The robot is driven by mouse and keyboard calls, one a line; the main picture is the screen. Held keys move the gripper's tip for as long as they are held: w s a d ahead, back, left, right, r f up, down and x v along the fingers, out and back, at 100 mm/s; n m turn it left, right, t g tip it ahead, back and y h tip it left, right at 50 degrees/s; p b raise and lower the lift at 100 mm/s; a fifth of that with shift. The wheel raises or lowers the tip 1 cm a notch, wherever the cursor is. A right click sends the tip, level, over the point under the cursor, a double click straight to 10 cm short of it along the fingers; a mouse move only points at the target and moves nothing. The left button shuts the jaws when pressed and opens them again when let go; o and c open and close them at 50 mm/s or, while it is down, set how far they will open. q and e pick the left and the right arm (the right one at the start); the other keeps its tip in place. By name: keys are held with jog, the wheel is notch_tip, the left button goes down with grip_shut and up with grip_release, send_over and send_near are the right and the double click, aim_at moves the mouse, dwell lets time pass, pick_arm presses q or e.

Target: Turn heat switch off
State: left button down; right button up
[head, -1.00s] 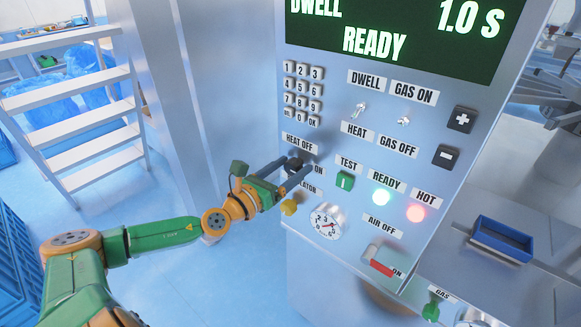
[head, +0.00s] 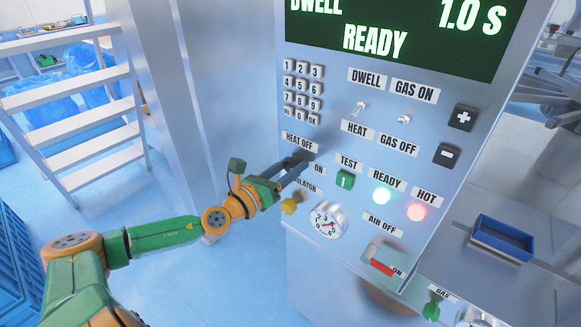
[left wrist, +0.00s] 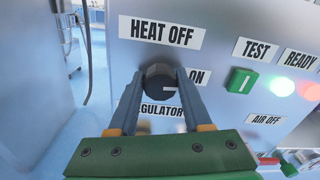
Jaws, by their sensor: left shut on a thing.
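The heat switch is a dark round knob (left wrist: 160,82) on the control panel, below the HEAT OFF label (left wrist: 160,32) and left of the ON label (left wrist: 200,77). A short white mark shows on the right of its face, towards ON. My left gripper (head: 298,166) reaches in from the left. In the left wrist view its two fingers (left wrist: 158,88) are shut on the knob, one on each side. In the head view the fingers partly hide the knob. My right gripper is in neither view.
Below the switch are a yellow regulator knob (head: 291,204) and a round dial (head: 328,220). To the right are a green TEST button (head: 345,180), a lit green READY lamp (head: 381,195) and a red HOT lamp (head: 416,212). A keypad (head: 303,92) sits above.

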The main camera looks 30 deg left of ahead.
pick_arm(q)
jog(key=n, duration=0.7)
jog(key=n+p, duration=0.1)
jog(key=n, duration=0.4)
jog(key=shift+n+p, duration=0.3)
jog(key=shift+p, duration=0.1)
jog(key=shift+n+p, duration=0.9)
jog(key=shift+n, duration=1.4)
jog(key=shift+f+y, duration=0.1)
jog(key=shift+y, duration=0.2)
jog(key=shift+c, duration=1.7)
grip_release()
